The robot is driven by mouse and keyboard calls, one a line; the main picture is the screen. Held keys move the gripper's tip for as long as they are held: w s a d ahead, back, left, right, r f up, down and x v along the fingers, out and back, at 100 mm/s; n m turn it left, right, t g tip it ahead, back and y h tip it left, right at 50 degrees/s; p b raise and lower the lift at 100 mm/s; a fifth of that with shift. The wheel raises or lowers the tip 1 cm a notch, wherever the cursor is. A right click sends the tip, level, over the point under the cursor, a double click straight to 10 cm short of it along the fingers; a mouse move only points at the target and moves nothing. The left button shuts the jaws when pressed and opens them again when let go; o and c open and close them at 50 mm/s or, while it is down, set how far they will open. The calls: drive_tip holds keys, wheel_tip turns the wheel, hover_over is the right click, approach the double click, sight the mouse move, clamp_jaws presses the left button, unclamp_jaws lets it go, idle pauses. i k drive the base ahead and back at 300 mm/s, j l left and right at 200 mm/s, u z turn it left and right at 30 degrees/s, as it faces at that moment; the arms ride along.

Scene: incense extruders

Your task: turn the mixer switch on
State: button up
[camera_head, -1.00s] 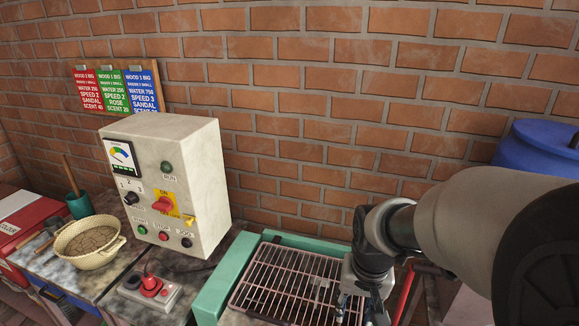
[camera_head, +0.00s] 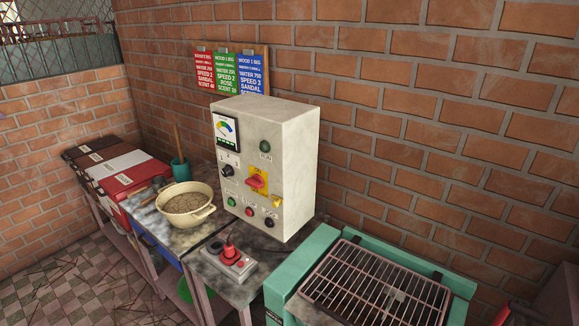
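The mixer control box (camera_head: 292,175) is a pale cabinet standing on the bench by the brick wall. On its front are a gauge (camera_head: 226,127), a green RUN lamp (camera_head: 265,146) and a black speed knob (camera_head: 227,171). A red rotary switch (camera_head: 256,181) sits on a yellow plate, with a yellow piece (camera_head: 277,201) at its lower right. Below are green (camera_head: 232,201), red (camera_head: 249,211) and black (camera_head: 269,222) buttons. The switch's exact setting is too small to read. My gripper is out of view.
A small grey box with a red knob (camera_head: 230,251) lies before the cabinet. A cream bowl (camera_head: 211,212) of brown material stands left, with a teal cup (camera_head: 180,171) behind. A green-framed grille (camera_head: 380,285) is at right. Colored recipe cards (camera_head: 231,75) hang behind.

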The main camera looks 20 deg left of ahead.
sight(256, 182)
drive_tip(key=j+z, duration=0.45)
drive_tip(key=j, duration=1.2)
